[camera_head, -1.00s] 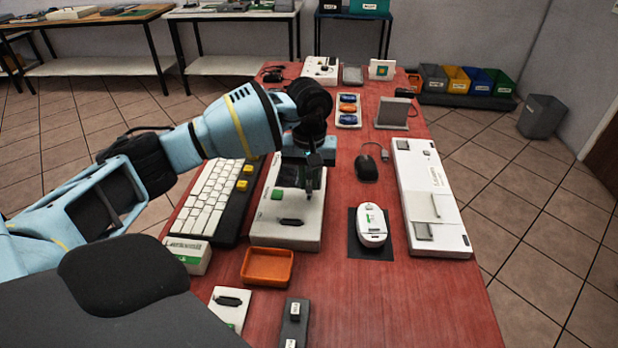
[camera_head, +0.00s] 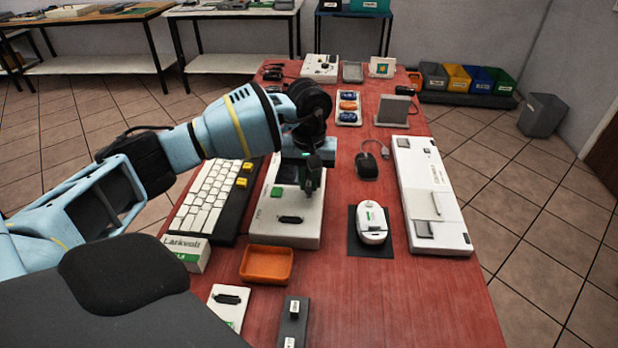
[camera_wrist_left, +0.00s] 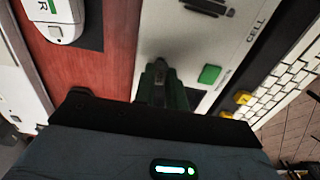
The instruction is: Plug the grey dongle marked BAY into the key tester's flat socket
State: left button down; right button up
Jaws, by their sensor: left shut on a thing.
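A white box with a green button (camera_head: 277,192) and a dark slotted panel (camera_head: 290,219) on its top, which I take for the key tester (camera_head: 300,235), lies mid-table. The wrist view shows its green button (camera_wrist_left: 209,74) and dark slotted part (camera_wrist_left: 205,8). My left gripper (camera_head: 310,188) is over the right part of the box, pointing down. In the wrist view my left gripper (camera_wrist_left: 165,90) is shut on a small greyish piece (camera_wrist_left: 159,82), apparently the dongle. Its marking is hidden, and I cannot tell whether it touches the box. My right gripper is not in view.
A keyboard (camera_head: 207,196) lies left of the box, an orange tray (camera_head: 267,278) in front. A dark holder with small labelled pieces (camera_head: 293,330) is nearer. A white mouse (camera_head: 371,220) on a dark pad stands right. The red table's front right is clear.

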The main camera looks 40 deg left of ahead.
pick_arm(q)
jog(key=shift+f, duration=0.6)
jog(key=c, duration=1.4)
grip_release()
jog(key=shift+o, duration=0.2)
notch_tip(320, 180, up, 8)
jog(key=shift+f, duration=0.1)
